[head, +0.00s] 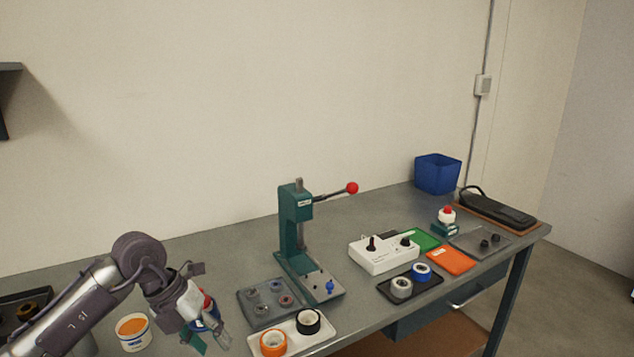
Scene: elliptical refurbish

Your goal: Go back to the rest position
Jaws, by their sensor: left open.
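My left gripper (205,335) is at the lower left, over the front part of the grey workbench (372,217). It is open, with its fingers pointing down and to the right. I see nothing held between the fingers, though they are small and partly overlapped by the wrist. It is left of a white tray (287,345) and right of a white tub with orange contents (133,332). My right gripper is not in view.
A green press (294,228) with a red-knobbed lever stands mid-bench. A dark parts tray (259,311), a white control box (377,258), a black tray with two rings (411,292), an orange mat (451,262) and a blue bin (437,174) occupy the bench. The bench's back left is clear.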

